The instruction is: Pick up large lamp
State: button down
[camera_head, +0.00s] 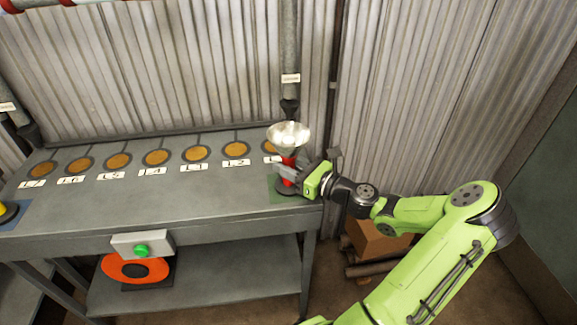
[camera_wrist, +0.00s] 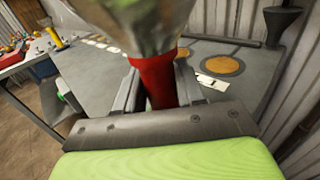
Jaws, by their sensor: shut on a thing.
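The large lamp (camera_head: 288,135) stands upright near the right end of the grey workbench, over a green mat (camera_head: 277,196). My gripper (camera_head: 289,172) reaches in from the right and is shut on the lamp's red neck. In the wrist view the red neck (camera_wrist: 153,75) sits between the two fingers, and the blurred metal head fills the top. I cannot tell whether the base touches the mat.
The workbench (camera_head: 150,205) carries a row of several orange discs with labels along its back. A box with a green button (camera_head: 141,250) is on its front edge. A grey pipe (camera_head: 290,50) hangs behind the lamp.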

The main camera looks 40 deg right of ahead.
aim_at(288, 133)
jog(key=shift+r, duration=0.1)
notch_tip(288, 133, up, 10)
jog(key=p, duration=0.5)
